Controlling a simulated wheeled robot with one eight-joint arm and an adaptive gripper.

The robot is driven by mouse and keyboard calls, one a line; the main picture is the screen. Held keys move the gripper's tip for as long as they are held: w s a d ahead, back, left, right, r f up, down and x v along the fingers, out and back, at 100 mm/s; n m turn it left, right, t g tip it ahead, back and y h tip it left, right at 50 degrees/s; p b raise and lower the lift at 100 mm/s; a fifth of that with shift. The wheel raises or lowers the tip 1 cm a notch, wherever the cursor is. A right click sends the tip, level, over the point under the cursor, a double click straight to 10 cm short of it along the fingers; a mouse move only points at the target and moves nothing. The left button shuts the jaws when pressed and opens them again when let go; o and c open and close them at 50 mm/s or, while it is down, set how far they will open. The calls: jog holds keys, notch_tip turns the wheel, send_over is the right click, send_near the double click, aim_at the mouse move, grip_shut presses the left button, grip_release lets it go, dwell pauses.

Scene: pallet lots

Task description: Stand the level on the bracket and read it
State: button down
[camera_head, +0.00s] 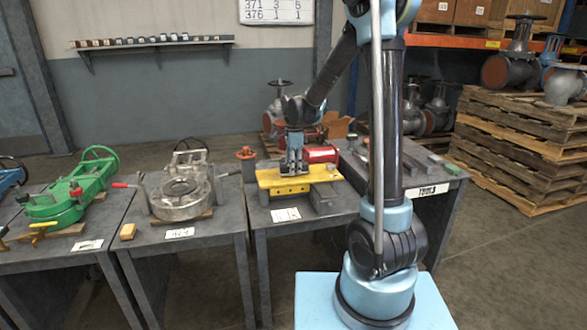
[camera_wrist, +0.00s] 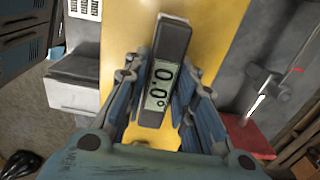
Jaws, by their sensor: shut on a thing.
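The level is a dark bar (camera_wrist: 172,42) with a lit display reading 0.0°. In the wrist view it lies between the blue fingers of my gripper (camera_wrist: 160,92), which is shut on it. The yellow bracket (camera_wrist: 122,40) spreads under the level in the wrist view. In the head view the bracket (camera_head: 325,173) sits on a grey table, and my gripper (camera_head: 292,162) points down over its top. The level cannot be made out clearly in the head view. Whether its underside touches the bracket is hard to tell.
A grey block (camera_head: 326,199) stands at the bracket's front right. A red cylinder (camera_head: 321,154) lies behind it. A red-topped part (camera_head: 246,158) stands at left. A grey valve (camera_head: 180,194) and a green valve (camera_head: 70,200) sit on tables to the left. Tools lie to the right.

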jog(key=shift+f, duration=0.15)
jog(key=c, duration=1.2)
grip_release()
jog(key=shift+c, duration=0.2)
